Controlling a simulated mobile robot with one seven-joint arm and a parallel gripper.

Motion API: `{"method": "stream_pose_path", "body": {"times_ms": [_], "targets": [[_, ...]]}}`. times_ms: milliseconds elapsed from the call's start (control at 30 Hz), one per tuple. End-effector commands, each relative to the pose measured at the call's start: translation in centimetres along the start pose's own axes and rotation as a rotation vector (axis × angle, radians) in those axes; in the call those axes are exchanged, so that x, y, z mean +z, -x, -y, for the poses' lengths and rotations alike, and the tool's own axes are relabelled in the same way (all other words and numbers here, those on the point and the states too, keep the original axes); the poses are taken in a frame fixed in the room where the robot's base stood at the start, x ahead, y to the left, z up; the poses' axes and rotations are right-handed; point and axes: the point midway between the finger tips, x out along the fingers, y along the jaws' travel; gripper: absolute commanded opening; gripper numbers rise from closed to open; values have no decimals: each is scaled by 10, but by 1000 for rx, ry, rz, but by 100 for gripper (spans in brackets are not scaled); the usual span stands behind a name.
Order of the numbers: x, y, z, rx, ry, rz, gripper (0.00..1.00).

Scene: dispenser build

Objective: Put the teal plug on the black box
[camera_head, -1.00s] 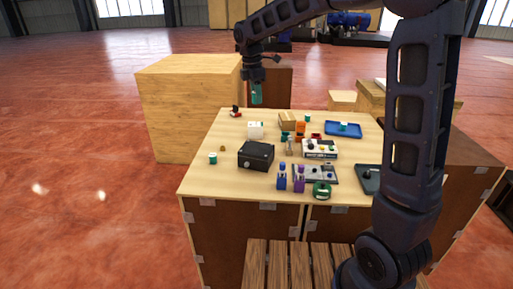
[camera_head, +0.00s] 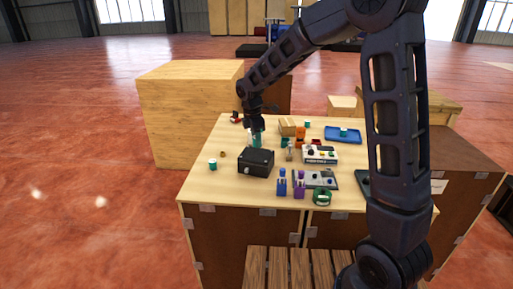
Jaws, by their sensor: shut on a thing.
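The black box (camera_head: 256,163) sits on the left part of the wooden table, with a small light knob on its front. My gripper (camera_head: 256,132) points down just behind the black box. It is shut on a teal piece, which I take as the teal plug (camera_head: 256,142). The teal plug is upright, and its lower end is close to the box's back edge in the picture. I cannot tell whether it touches the box or the table. The fingertips are too small to make out clearly.
A teal and white cylinder (camera_head: 213,164) stands left of the box. A white device (camera_head: 320,155) and a blue tray (camera_head: 342,135) are to the right. A large wooden block (camera_head: 188,115) stands beyond the table's left edge.

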Motion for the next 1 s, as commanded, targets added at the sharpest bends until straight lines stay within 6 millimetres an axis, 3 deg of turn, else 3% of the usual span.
{"method": "stream_pose_path", "body": {"times_ms": [300,667,700,800,1000], "targets": [[-5,-37,0,-1,3,1,9],[-5,-40,0,0,2,0,9],[-5,-41,0,0,2,0,34],[-5,-40,0,0,1,0,54],[-5,-40,0,0,1,0,54]]}}
